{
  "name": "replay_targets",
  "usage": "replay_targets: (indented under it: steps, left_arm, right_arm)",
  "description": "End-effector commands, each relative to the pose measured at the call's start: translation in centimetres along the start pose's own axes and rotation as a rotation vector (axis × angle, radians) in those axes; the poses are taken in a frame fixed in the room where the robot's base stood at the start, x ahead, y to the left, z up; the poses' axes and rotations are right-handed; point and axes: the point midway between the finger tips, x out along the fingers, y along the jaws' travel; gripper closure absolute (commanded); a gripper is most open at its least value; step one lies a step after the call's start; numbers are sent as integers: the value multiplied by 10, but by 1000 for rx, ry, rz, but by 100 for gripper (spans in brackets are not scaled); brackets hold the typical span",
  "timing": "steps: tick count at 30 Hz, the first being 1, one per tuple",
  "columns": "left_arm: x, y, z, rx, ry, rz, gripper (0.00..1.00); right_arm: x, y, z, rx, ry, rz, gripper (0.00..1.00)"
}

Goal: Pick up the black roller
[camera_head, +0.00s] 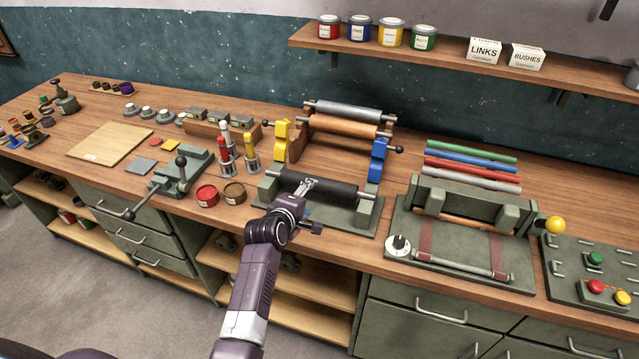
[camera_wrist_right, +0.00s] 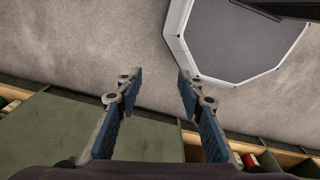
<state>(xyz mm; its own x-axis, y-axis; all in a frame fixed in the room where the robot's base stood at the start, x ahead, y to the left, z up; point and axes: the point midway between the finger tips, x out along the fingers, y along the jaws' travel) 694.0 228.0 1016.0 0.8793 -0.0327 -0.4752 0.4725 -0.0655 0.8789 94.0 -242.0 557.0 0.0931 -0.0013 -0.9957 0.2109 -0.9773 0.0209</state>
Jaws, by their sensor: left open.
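The black roller (camera_head: 338,190) lies level across a grey-green stand (camera_head: 367,211) near the front edge of the bench. My left gripper (camera_head: 309,183) is open, and its fingertips overlap the left half of the roller in the head view. I cannot tell whether the fingers touch it or are just above it. The gripper body hides part of the stand's front and left side. My right gripper (camera_wrist_right: 159,76) shows in the right wrist view, open with nothing between its fingers, away from the roller.
A wooden rack (camera_head: 300,146) with a grey and an orange-brown roller stands behind, with yellow and blue clamp-like pieces at its sides. A roller press (camera_head: 460,245) stands to the right. Drawers and shelves are below.

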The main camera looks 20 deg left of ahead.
Motion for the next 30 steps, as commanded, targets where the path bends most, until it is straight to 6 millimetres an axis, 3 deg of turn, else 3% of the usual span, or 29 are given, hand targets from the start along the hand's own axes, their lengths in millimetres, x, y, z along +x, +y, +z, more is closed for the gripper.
replay_targets:
  steps: [2,17,30]
  left_arm:
    - [6,8,0,-43,3,18,44]
    - [38,9,-1,-48,4,22,44]
    - [79,12,-2,-48,4,21,44]
  right_arm:
    - [1,-1,0,0,0,-1,65]
    - [38,-16,5,-2,-3,-18,65]
    - [92,-9,12,-1,-5,-8,65]
